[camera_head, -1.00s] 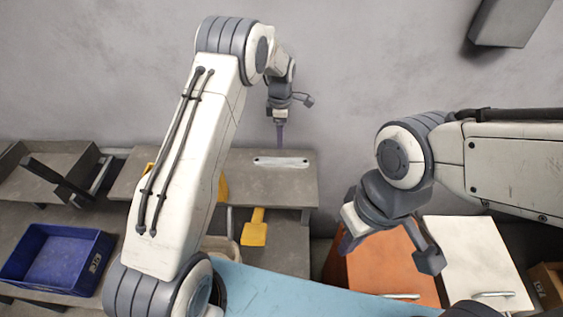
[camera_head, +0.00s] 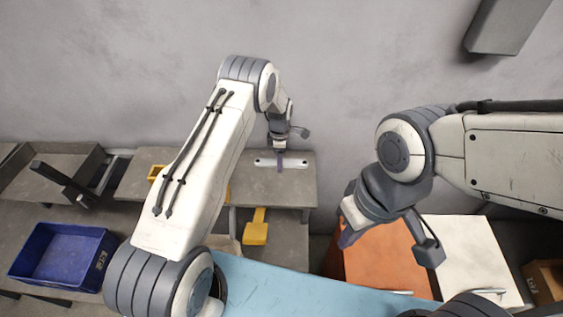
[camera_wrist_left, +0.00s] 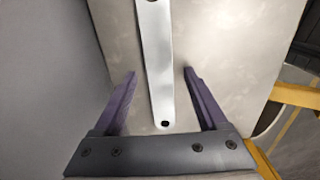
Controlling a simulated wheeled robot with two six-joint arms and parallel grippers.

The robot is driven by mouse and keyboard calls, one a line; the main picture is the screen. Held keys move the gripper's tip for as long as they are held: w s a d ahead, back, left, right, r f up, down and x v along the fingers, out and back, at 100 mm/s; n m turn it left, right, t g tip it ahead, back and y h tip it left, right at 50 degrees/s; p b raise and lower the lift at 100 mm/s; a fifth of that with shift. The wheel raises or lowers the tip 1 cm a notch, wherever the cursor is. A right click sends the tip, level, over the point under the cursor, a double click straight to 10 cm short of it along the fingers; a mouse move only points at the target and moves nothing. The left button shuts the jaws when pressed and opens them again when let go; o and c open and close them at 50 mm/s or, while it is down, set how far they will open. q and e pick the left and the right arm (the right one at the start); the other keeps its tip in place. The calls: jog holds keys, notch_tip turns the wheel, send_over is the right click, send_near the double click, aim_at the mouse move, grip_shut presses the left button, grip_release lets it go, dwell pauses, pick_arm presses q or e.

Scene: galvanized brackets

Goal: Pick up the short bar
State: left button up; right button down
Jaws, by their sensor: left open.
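The short bar (camera_head: 298,162) is a pale, flat metal strip lying on a grey shelf (camera_head: 262,188) in the head view. In the left wrist view the bar (camera_wrist_left: 158,62) runs lengthwise between my fingers, with a dark hole near its close end. My left gripper (camera_head: 280,164) is over the bar, fingers pointing down. In the wrist view the left gripper (camera_wrist_left: 160,72) is open, with one purple finger on each side of the bar and a gap to both. My right gripper (camera_head: 347,238) hangs at the right, away from the bar; its jaw gap is not clear.
A blue bin (camera_head: 62,258) stands at the left. A yellow object (camera_head: 256,228) lies below the shelf front, and another yellow piece is partly behind my left arm. An orange panel (camera_head: 385,262) and a white panel (camera_head: 475,255) are at the right. A grey wall stands behind the shelf.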

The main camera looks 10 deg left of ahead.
pick_arm(q)
jog(key=shift+c, duration=0.3)
grip_shut()
jog(key=shift+r, duration=0.1)
